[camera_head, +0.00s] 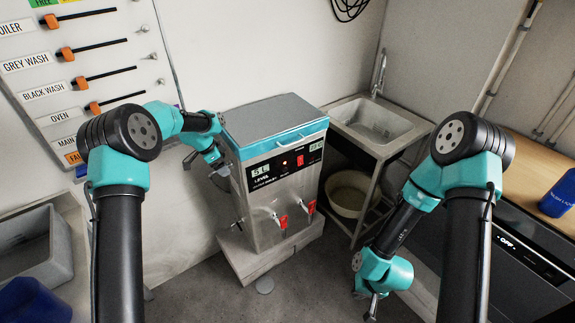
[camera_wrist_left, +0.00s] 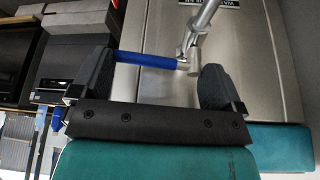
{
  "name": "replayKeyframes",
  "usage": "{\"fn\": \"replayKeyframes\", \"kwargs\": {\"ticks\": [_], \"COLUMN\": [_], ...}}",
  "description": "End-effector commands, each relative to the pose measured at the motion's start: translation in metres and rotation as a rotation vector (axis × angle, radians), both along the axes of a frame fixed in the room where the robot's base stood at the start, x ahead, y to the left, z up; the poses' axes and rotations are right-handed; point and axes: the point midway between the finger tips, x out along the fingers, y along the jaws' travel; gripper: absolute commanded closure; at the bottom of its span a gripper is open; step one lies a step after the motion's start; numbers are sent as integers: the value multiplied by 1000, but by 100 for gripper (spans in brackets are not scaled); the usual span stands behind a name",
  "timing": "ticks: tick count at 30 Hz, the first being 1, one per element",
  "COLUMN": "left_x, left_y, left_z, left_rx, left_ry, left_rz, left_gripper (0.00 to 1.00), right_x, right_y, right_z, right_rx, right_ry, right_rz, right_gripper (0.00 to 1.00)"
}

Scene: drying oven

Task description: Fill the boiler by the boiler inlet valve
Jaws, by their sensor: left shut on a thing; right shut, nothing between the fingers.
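The boiler (camera_head: 280,180) is a steel box with a grey lid, a teal band, a dark LEVEL panel with a lit display, and taps with red handles low on its front. The left wrist view shows a valve with a blue lever (camera_wrist_left: 150,60) on a metal pipe (camera_wrist_left: 205,22) at the boiler's steel side wall (camera_wrist_left: 255,60). In the head view my left gripper (camera_head: 217,165) is at the boiler's left side, and the valve is hidden there. My right gripper (camera_head: 371,308) is shut and empty, low over the floor.
A sink (camera_head: 425,128) stands right of the boiler, with a beige bucket (camera_head: 347,196) beneath it. A panel of orange sliders (camera_head: 75,85) hangs on the left wall. A counter with a blue container (camera_head: 558,195) is at the right. A grey basin (camera_head: 35,247) is at the left.

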Motion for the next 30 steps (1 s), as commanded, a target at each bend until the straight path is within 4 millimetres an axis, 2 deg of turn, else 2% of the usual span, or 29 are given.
{"fn": "replayKeyframes", "kwargs": {"ticks": [10, 21, 28, 29, 30], "left_x": [2, 4, 4, 4, 4], "left_y": [-1, -8, -8, -8, -8], "left_z": [4, 4, 4, 4, 3], "left_rx": [0, -1, -1, -1, -1], "left_ry": [-9, -9, -8, -8, -8], "left_rz": [19, 216, 222, 222, 222], "left_gripper": [30, 30, 30, 4, 0], "right_x": [0, 0, 0, 0, 0], "right_y": [0, 0, 0, 0, 0], "right_z": [0, 0, 0, 0, 0], "right_rx": [0, 0, 0, 0, 0], "right_ry": [0, 0, 0, 0, 0], "right_rz": [0, 0, 0, 0, 0], "right_gripper": [100, 100, 100, 100, 100]}}
